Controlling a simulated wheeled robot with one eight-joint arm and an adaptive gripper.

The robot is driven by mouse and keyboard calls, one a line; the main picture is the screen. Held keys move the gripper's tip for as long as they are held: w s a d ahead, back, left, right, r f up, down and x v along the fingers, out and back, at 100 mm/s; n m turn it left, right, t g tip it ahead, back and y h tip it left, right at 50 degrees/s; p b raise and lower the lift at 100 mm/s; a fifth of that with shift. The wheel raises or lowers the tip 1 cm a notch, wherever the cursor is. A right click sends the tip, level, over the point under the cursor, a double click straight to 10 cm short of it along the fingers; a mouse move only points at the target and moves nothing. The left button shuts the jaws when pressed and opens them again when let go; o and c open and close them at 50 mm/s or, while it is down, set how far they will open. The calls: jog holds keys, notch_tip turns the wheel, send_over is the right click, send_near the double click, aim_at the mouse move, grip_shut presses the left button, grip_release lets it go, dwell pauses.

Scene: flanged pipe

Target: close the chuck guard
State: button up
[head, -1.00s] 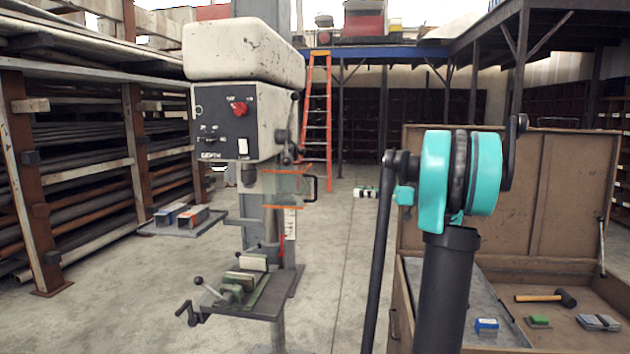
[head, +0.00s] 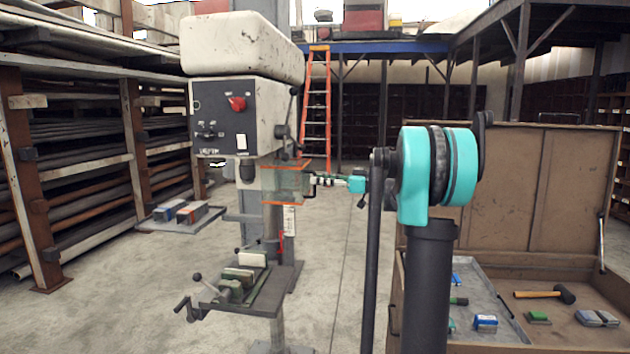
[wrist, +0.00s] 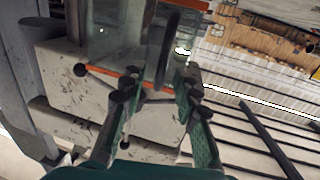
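The chuck guard (head: 285,184) is a clear panel with orange edges on the drill press, to the right of the bare chuck (head: 247,172). It also shows in the wrist view (wrist: 115,35), with a dark bar handle (wrist: 172,45) on it. My gripper (head: 319,182) is at the handle, on the guard's right side. In the wrist view my gripper (wrist: 158,82) has its two green-and-black fingers spread, with the handle's end between or just beyond the tips. I cannot tell whether a finger touches it.
The drill press (head: 246,115) has a vise (head: 240,280) on its table. A small tray (head: 180,218) with boxes is at its left. A brown tool chest (head: 500,190) stands open at right. Pipe racks (head: 70,150) line the left.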

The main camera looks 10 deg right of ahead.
aim_at(293, 180)
jog(key=shift+x, duration=1.2)
jog(key=shift+c, duration=0.4)
grip_shut()
